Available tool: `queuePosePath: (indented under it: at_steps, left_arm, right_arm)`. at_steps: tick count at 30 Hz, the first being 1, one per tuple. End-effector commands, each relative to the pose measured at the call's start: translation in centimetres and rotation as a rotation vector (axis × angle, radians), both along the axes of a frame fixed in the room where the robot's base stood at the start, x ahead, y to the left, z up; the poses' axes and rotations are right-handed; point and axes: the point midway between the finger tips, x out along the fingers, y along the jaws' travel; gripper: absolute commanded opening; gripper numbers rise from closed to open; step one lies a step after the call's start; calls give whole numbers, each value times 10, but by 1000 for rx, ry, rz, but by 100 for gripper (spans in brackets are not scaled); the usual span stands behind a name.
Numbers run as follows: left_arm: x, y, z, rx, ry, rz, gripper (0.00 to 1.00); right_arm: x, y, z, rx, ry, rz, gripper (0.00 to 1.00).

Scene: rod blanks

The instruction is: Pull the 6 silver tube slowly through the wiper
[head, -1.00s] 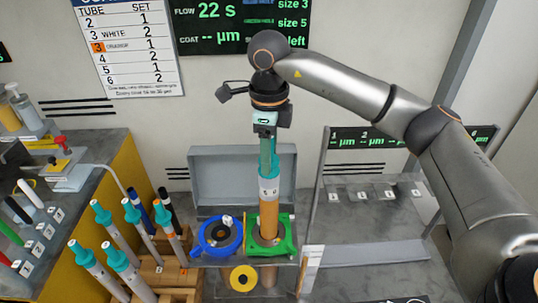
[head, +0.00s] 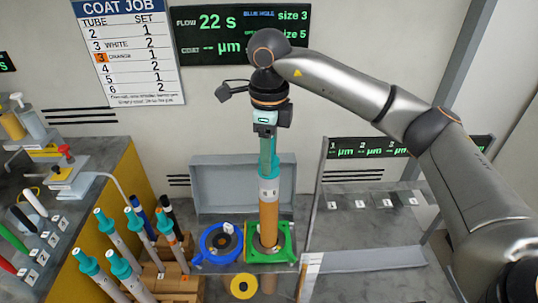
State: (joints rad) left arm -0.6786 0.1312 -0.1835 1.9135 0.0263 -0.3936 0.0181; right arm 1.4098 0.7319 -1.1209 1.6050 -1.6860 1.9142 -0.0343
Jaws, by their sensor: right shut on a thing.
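My right gripper (head: 266,133) is shut on the teal top (head: 267,158) of an upright tube (head: 268,222). Below the teal top the tube has a white-grey band with markings too small to read, then an orange-brown length. The tube stands in the round opening of a green square wiper (head: 285,252), which surrounds it. Part of the tube below the wiper is partly hidden. A blue round wiper (head: 208,250) sits beside it on the left, with no tube in it. My left gripper is not in view.
Several teal-capped tubes (head: 121,268) stand in a wooden rack at the lower left. A grey panel (head: 240,188) stands behind the wipers. A yellow ring (head: 244,287) is in front. A grey frame (head: 313,215) rises close on the right.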

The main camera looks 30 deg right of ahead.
Motion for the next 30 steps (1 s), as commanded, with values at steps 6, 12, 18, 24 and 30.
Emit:
queuePosePath:
  at_steps: [6, 12, 18, 24, 30]
  left_arm:
    - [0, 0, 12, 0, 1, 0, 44]
    - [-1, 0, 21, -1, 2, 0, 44]
    - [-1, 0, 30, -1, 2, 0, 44]
    - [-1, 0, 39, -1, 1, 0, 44]
    - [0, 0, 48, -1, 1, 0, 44]
  right_arm:
    - [0, 0, 17, 1, -1, 0, 0]
    - [0, 0, 29, 1, -1, 0, 0]
    - [0, 0, 40, 1, -1, 0, 0]
    - [0, 0, 52, 1, -1, 0, 0]
    - [0, 0, 65, 1, -2, 0, 0]
